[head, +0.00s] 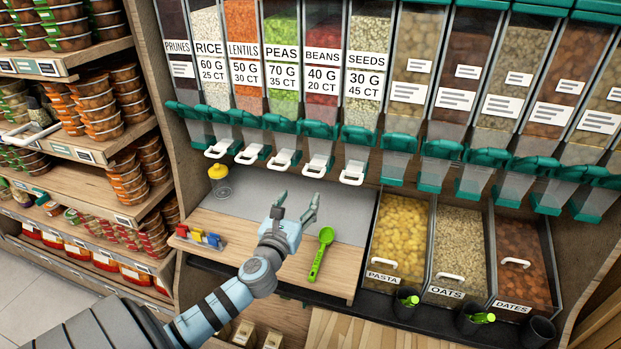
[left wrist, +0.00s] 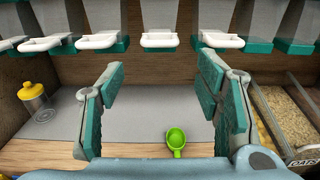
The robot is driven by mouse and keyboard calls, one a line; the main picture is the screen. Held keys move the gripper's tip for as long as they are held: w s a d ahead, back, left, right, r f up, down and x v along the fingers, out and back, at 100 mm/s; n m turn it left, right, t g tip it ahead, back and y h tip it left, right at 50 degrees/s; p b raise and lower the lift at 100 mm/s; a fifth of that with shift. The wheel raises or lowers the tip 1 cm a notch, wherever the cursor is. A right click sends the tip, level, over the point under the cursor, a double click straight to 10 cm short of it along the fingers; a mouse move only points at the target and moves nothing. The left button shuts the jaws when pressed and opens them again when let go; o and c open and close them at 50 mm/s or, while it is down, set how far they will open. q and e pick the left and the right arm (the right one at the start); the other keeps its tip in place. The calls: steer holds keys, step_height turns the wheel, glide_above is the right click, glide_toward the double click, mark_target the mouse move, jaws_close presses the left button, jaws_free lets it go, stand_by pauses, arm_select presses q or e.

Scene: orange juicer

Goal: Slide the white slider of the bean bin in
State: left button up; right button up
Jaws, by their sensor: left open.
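The bean bin (head: 321,60), labelled BEANS, hangs in the row of clear dispensers between the peas and seeds bins. Its white slider (head: 318,165) is a white loop handle standing out at the front of the teal base. In the left wrist view the slider (left wrist: 158,40) shows near the top, centred between the fingers and beyond them. My left gripper (head: 297,207) is open and empty, below and in front of the slider, not touching it. Its two fingers (left wrist: 160,78) are spread wide in the left wrist view. My right gripper is not in view.
Similar white sliders on the peas (head: 284,160) and seeds (head: 353,174) bins flank it closely. Below are a green scoop (head: 322,245), a yellow-lidded jar (head: 220,181) and small coloured items (head: 199,237) on the counter. Pasta, oats and dates bins stand at right.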

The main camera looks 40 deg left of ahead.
mark_target(312, 176)
arm_select(q)
steer(key=b+x, duration=0.1)
steer(key=x, duration=0.9)
steer(key=shift+w, duration=0.1)
steer(key=shift+d, duration=0.1)
steer(key=shift+c, duration=0.5)
